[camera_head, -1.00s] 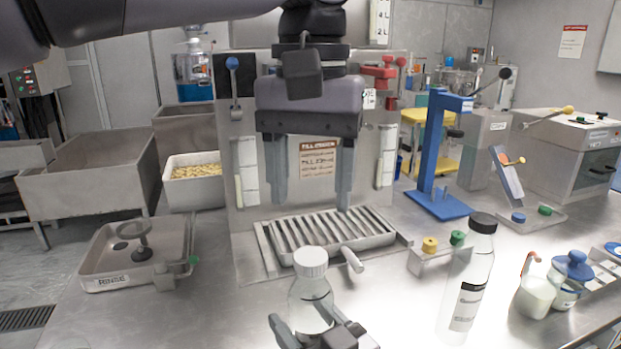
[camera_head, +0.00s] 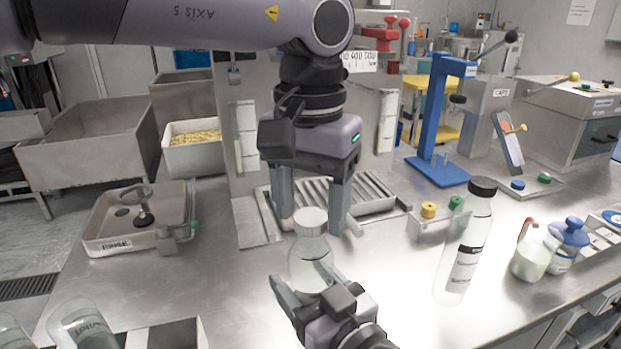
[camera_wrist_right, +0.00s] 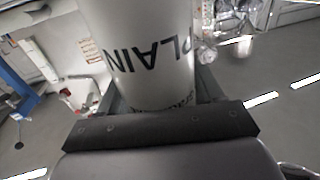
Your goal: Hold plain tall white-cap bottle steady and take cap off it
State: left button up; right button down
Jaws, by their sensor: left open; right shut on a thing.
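The plain tall white-cap bottle (camera_head: 311,258) is clear and stands upright near the front middle, with its white cap (camera_head: 311,219) on top. My right gripper (camera_head: 300,282) is shut on the bottle's body from the front. The right wrist view shows the bottle (camera_wrist_right: 150,60) with the word PLAIN between the fingers (camera_wrist_right: 155,95). My left gripper (camera_head: 311,222) is open and points down from above, one finger at each side of the cap. I cannot tell whether either finger touches the cap.
A clear bottle with a black cap (camera_head: 466,245) stands to the right. Behind are a slotted drip tray (camera_head: 372,190), a small holder with yellow and green knobs (camera_head: 433,224) and a blue stand (camera_head: 438,125). Glass vessels (camera_head: 82,325) are at the front left.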

pick_arm(q)
jog(key=shift+f, duration=0.1)
jog(key=c, duration=1.1)
